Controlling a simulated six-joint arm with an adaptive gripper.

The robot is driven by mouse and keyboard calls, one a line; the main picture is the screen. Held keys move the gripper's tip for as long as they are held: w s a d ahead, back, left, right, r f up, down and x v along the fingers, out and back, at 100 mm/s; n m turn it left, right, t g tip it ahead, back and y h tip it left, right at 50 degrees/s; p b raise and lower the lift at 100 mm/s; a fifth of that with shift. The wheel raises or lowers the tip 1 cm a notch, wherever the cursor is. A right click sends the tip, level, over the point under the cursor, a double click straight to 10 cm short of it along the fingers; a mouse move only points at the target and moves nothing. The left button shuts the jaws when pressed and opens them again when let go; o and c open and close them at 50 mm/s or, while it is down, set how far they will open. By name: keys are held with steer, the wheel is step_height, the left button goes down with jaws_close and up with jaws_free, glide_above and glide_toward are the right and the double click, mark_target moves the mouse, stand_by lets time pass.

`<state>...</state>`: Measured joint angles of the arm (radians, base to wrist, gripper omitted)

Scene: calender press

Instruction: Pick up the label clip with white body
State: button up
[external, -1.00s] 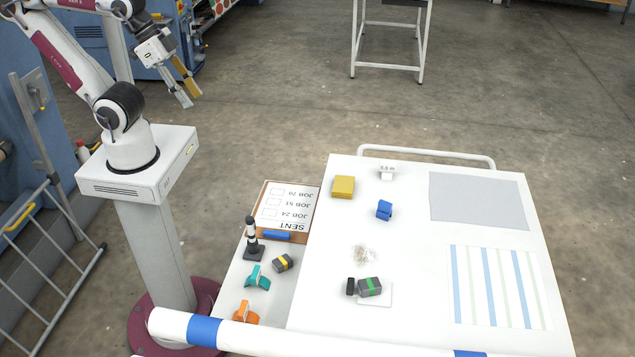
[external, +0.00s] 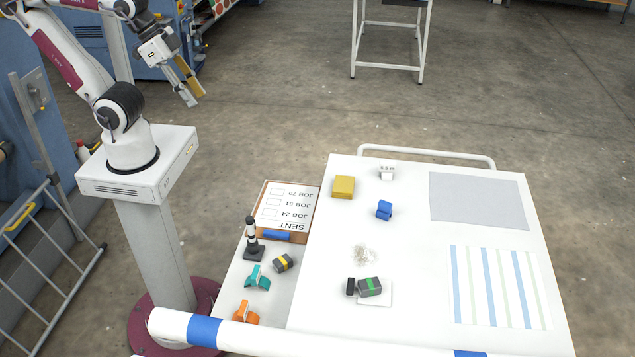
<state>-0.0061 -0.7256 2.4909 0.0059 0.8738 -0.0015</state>
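A small white clip-like object (external: 387,172) with dark marks stands near the far edge of the white table; it looks like the label clip with white body, but its details are too small to read. My gripper (external: 194,97) is high at the upper left, well away from the table, pointing down and to the right. Its two fingers are apart with nothing between them. A blue clip (external: 384,209), a teal clip (external: 257,278) and an orange clip (external: 245,313) lie elsewhere.
A yellow block (external: 343,187) sits left of the white object. A grey mat (external: 478,200) lies to its right. A dark stamp (external: 252,242), a job board (external: 284,207) and grey blocks with yellow (external: 283,263) and green (external: 369,287) bands are nearer. A rail (external: 427,150) runs along the far edge.

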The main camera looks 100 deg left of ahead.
steer(key=w+a+f+t+y, duration=0.15)
steer(key=w+a, duration=0.25)
steer(key=w, duration=0.7)
steer(key=w+a+f+t, duration=0.1)
steer(key=w+a+f, duration=0.25)
steer(key=w, duration=0.75)
steer(key=w+a+f+t, duration=0.1)
steer(key=w+a, duration=0.4)
steer(key=w, duration=0.6)
steer(key=w+a+f+t, duration=0.2)
steer(key=w+a+f, duration=0.3)
steer(key=w+f, duration=0.5)
steer(key=t, duration=0.2)
glide_toward(387, 168)
steer(key=shift+w+a+f+n+h, duration=0.15)
steer(key=shift+w+a+n+h, duration=0.05)
steer(key=shift+w, duration=0.35)
steer(key=shift+w+a+f+n+h, duration=0.1)
steer(key=shift+w+a+n+h, duration=0.1)
steer(key=shift+w, duration=0.3)
steer(key=shift+w, duration=0.1)
steer(key=shift+x, duration=1.25)
